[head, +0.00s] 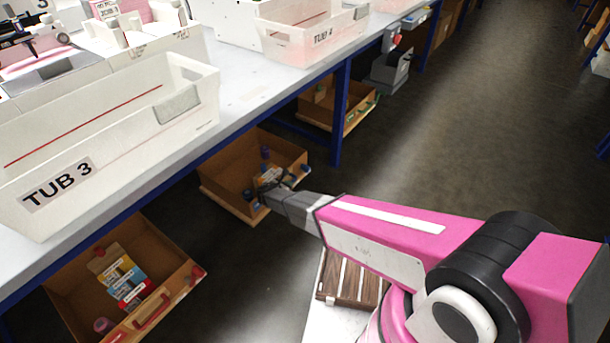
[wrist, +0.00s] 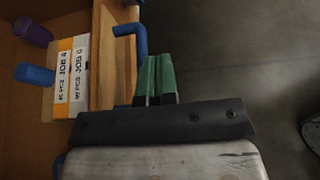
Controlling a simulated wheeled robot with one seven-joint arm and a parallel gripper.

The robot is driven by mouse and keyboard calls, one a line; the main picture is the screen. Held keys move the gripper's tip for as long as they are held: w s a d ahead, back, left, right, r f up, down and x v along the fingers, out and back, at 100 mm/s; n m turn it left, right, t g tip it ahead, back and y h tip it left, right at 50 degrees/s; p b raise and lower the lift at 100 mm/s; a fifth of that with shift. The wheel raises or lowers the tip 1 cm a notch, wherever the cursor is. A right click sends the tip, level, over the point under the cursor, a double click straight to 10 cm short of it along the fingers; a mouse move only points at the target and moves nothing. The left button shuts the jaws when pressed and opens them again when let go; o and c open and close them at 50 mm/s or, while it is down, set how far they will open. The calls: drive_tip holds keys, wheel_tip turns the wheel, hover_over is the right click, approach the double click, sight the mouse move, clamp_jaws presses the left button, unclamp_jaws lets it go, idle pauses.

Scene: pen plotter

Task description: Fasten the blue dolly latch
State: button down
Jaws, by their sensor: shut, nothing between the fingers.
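The blue latch (wrist: 139,38) is a bent blue bar at the outer side of a wooden dolly's wall (wrist: 104,60) in the wrist view. My gripper (wrist: 158,62) has its green fingers together and empty, just below the bar in the picture. Whether they touch it I cannot tell. In the head view my gripper (head: 268,186) reaches over the near right edge of the middle dolly (head: 225,170), under the bench. My gripper hides much of that edge there, and I cannot make out the latch clearly.
Inside the dolly are white-and-yellow job boxes (wrist: 72,75), a blue cylinder (wrist: 35,74) and a purple one (wrist: 33,32). A dolly with a red handle (head: 152,312) is at front left, another dolly (head: 325,108) farther back. A blue bench leg (head: 340,110) stands beyond. The floor at right is clear.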

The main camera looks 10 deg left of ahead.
approach(308, 170)
drive_tip(key=w+d+f, duration=0.1)
drive_tip(key=w+f, duration=0.3)
drive_tip(key=f, duration=0.1)
drive_tip(key=shift+w+d, duration=0.5)
drive_tip(key=shift+w, duration=0.2)
drive_tip(key=shift+r, duration=0.2)
